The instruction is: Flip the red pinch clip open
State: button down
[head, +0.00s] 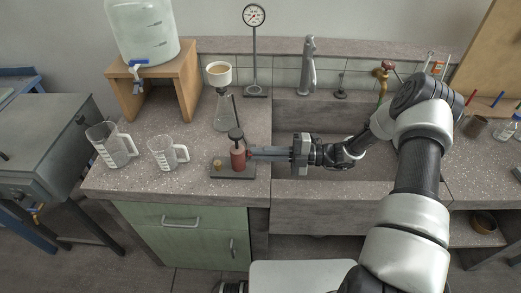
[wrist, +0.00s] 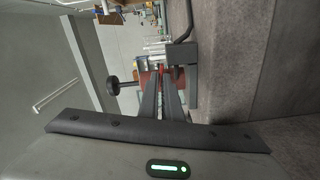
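A dark red body (head: 238,158) with a black knob on top stands on a dark base plate (head: 220,173) near the front of the left counter. It also shows in the wrist view (wrist: 146,79), with a brighter red piece (wrist: 165,71) at the fingertips that may be the red pinch clip. My gripper (head: 251,154) reaches it from the right, held level. In the wrist view its two fingers (wrist: 161,80) run up to the red piece with a narrow gap between them. Whether they touch or grip it is hidden.
Two clear measuring jugs (head: 112,146) (head: 167,153) stand left of the base plate. A flask with a funnel (head: 221,108) stands behind it, and a water carboy (head: 142,32) on a wooden stand (head: 187,72) behind left. The sink (head: 295,112) lies under my arm.

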jog(key=shift+r+m+p, duration=0.2)
jog(key=shift+m+p, duration=0.15)
jog(key=shift+m, duration=0.65)
jog(key=c, duration=2.2)
grip_release()
jog(key=d, duration=1.1)
jog(key=d+b, duration=0.1)
jog(key=d, duration=0.5)
jog(key=shift+s+d, duration=0.25)
